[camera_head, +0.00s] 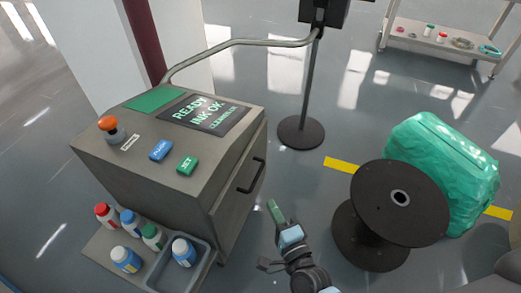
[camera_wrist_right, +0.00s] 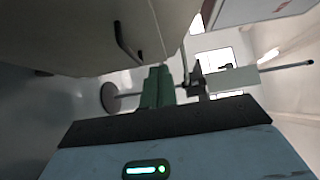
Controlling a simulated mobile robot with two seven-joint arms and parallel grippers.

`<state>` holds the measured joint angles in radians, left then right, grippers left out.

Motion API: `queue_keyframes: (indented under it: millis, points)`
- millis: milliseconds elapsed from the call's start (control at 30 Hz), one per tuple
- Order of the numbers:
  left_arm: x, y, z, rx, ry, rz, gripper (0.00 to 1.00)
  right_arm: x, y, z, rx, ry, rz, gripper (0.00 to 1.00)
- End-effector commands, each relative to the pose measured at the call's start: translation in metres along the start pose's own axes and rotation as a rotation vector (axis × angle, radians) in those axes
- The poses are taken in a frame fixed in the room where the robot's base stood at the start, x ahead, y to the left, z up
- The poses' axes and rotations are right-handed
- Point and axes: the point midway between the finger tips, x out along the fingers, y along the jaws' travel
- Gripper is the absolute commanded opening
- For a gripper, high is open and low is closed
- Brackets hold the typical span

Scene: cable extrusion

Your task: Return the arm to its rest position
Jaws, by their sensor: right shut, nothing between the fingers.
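My right gripper (camera_head: 274,207) is in the lower middle of the head view, to the right of the grey printer cabinet (camera_head: 228,190). Its green fingers are together with nothing between them. It seems apart from everything around it. The same green fingers show in the right wrist view (camera_wrist_right: 156,86), closed, above the dark front edge of the gripper body. My left gripper does not show in the head view.
The cabinet has a black handle (camera_head: 251,176) and a sign reading READY INK OK (camera_head: 205,113). A black reel (camera_head: 375,200) and a green wrapped bundle (camera_head: 450,165) stand right. A round-based stand (camera_head: 301,133) is behind.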

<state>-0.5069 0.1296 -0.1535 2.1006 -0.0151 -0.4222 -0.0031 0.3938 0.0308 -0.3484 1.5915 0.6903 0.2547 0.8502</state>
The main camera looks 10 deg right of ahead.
Motion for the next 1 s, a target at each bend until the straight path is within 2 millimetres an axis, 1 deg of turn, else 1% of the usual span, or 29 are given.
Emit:
queue_keyframes:
  millis: [133, 200, 267, 333, 367, 467, 500, 567, 600, 667, 700, 767, 800, 900, 1000]
  points:
    - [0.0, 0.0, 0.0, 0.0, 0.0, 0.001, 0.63, 0.0, 0.0, 0.0, -0.001, 0.0, 0.001, 0.0]
    - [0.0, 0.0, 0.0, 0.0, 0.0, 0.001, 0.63, -0.005, 0.004, 0.001, -0.018, -0.005, 0.013, 0.0]
    - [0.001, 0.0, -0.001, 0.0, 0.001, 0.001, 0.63, -0.015, 0.011, 0.002, -0.055, -0.016, 0.036, 0.0]
    - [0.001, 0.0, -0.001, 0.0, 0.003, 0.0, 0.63, -0.035, 0.023, 0.004, -0.132, -0.04, 0.082, 0.0]
    - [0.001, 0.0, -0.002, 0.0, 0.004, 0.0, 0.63, -0.046, 0.03, 0.005, -0.174, -0.055, 0.108, 0.0]
    - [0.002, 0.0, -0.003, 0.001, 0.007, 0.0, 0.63, -0.092, 0.053, 0.008, -0.355, -0.122, 0.209, 0.0]
    - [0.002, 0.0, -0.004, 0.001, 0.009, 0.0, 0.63, -0.112, 0.063, 0.009, -0.433, -0.155, 0.254, 0.0]
    - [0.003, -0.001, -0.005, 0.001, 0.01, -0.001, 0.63, -0.143, 0.075, 0.01, -0.551, -0.209, 0.316, 0.0]
    - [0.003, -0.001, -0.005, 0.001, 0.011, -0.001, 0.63, -0.164, 0.083, 0.01, -0.628, -0.249, 0.359, 0.0]
    - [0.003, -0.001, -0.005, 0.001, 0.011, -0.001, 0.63, -0.195, 0.092, 0.008, -0.742, -0.312, 0.421, 0.0]
    - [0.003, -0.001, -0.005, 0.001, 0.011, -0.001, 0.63, -0.216, 0.097, 0.007, -0.814, -0.357, 0.461, 0.0]
    - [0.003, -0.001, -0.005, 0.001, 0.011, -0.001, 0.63, -0.246, 0.103, 0.005, -0.917, -0.424, 0.515, 0.0]
    - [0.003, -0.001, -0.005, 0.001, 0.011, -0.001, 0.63, -0.263, 0.106, 0.003, -0.979, -0.467, 0.547, 0.0]
    - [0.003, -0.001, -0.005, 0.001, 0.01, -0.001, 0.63, -0.303, 0.11, -0.002, -1.11, -0.569, 0.617, 0.0]
    - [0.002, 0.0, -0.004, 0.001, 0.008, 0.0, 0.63, -0.338, 0.111, -0.008, -1.221, -0.667, 0.673, 0.0]
